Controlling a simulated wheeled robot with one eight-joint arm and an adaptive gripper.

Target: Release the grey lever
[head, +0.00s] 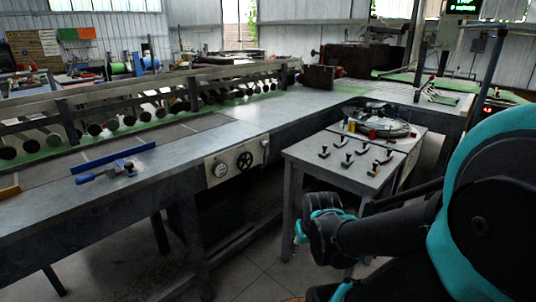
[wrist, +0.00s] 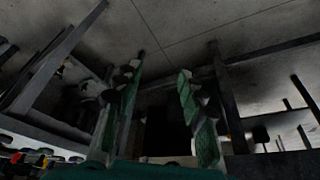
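Several small levers stand on the top of a grey side table (head: 300,160) in the head view. They have dark, reddish or pale handles, and I cannot tell for sure which one is the grey lever. One lever (head: 324,152) stands near the left edge and another (head: 373,168) near the front edge. My gripper (head: 312,222) is low in front of this table, below its top and apart from the levers. In the wrist view my gripper (wrist: 158,72) has its two green fingers spread, with nothing held between them. No lever is between the fingers.
A long metal workbench (head: 235,130) with rollers runs along the left. A blue tool (head: 105,173) lies on it, and a panel with a handwheel (head: 244,161) is on its front. A round dish of parts (head: 385,128) sits behind the levers. Table legs and frame bars surround my gripper.

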